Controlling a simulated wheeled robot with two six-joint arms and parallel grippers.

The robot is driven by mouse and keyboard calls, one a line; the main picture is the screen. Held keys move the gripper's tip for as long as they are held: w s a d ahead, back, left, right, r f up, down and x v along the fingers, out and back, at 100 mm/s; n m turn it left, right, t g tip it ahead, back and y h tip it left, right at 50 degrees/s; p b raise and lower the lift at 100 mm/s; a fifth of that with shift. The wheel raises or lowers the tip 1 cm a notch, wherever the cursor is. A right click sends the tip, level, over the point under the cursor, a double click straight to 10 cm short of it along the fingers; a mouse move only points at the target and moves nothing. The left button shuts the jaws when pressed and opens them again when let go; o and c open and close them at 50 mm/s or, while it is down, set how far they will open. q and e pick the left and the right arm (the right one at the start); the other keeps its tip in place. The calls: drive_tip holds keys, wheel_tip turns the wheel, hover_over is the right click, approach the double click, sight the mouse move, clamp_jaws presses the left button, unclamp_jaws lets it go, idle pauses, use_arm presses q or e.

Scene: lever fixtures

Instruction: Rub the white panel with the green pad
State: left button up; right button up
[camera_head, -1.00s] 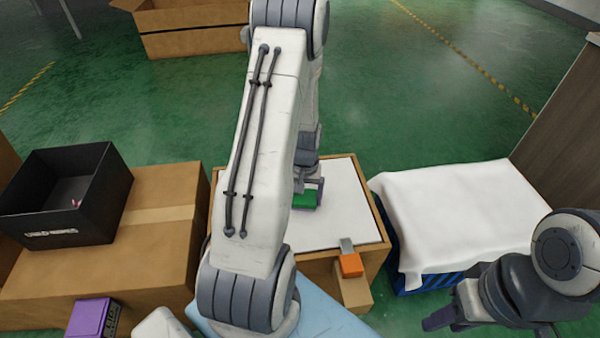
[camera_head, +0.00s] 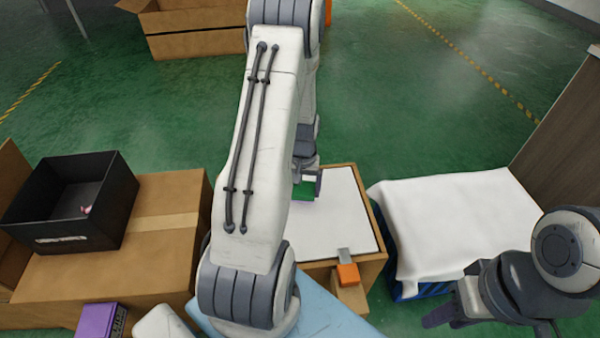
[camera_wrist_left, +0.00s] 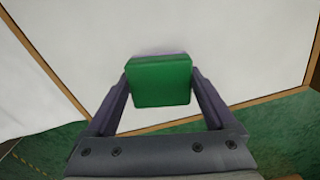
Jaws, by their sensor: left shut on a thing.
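The white panel (camera_head: 343,223) lies in a wooden frame on top of a wooden box; my left arm covers part of it in the head view. It also fills most of the left wrist view (camera_wrist_left: 230,40). The green pad (camera_wrist_left: 160,82) sits between the fingers of my left gripper (camera_wrist_left: 160,78), which is shut on it. In the head view the pad (camera_head: 304,189) is over the panel's far part; whether it touches the panel I cannot tell. My right gripper (camera_head: 446,312) is at the lower right, away from the panel; its fingertips are not clear.
An orange block with a grey tab (camera_head: 347,272) is at the panel's near edge. A white cloth (camera_head: 450,220) covers a blue crate to the right. A black bin (camera_head: 70,203) stands on a cardboard box (camera_head: 165,255) to the left. A purple box (camera_head: 100,320) is at the lower left.

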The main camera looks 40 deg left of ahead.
use_arm(q)
drive_tip(key=shift+r+p, duration=1.45)
drive_tip(key=shift+r, duration=0.4)
